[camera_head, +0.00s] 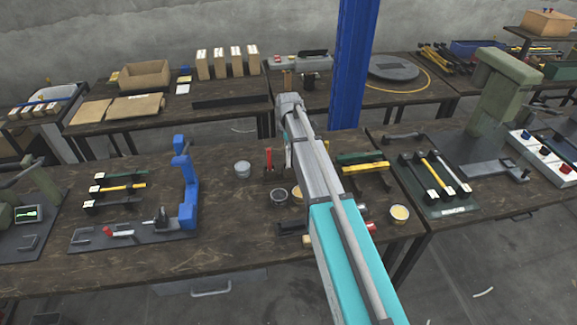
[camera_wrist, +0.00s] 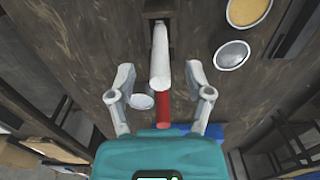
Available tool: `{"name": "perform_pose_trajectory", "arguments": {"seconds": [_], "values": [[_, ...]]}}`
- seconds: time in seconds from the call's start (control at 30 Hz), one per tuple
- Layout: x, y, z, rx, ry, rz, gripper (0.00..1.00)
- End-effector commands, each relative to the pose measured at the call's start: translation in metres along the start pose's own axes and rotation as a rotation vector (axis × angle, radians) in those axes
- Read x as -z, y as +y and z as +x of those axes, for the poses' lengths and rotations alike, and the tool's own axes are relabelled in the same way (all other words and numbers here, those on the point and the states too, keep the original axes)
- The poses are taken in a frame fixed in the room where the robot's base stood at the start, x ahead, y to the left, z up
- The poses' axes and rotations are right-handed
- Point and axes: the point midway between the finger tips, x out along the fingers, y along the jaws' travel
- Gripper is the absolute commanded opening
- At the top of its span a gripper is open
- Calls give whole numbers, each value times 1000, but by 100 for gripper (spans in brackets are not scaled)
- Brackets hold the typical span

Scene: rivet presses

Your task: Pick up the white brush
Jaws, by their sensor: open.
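The white brush (camera_wrist: 160,55) shows in the wrist view as a white cylinder reaching toward the camera. Its far end meets a dark holder (camera_wrist: 156,8). My gripper (camera_wrist: 161,70) is open, with one finger on each side of the white cylinder in this view and gaps on both sides. I cannot tell how far the fingertips are from it in depth. A red handle (camera_wrist: 162,110) shows just below the white one. In the head view the red handle (camera_head: 268,158) stands upright on the middle bench, and my arm hides much of the area beside it.
A pale cup (camera_wrist: 142,101) is near the left finger. Two round tins, one grey (camera_wrist: 232,54) and one yellow-filled (camera_wrist: 249,11), are to the right. A blue press (camera_head: 187,185) stands on the bench (camera_head: 235,225) at left. A blue column (camera_head: 352,70) rises behind my arm.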

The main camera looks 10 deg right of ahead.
Motion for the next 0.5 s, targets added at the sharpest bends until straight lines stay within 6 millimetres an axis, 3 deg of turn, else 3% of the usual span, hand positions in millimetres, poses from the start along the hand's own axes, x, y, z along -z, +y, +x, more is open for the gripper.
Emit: {"name": "perform_pose_trajectory", "arguments": {"seconds": [0.2,0.5], "values": [[0,0,17,0,0,0,66],[0,0,19,0,0,0,66]]}}
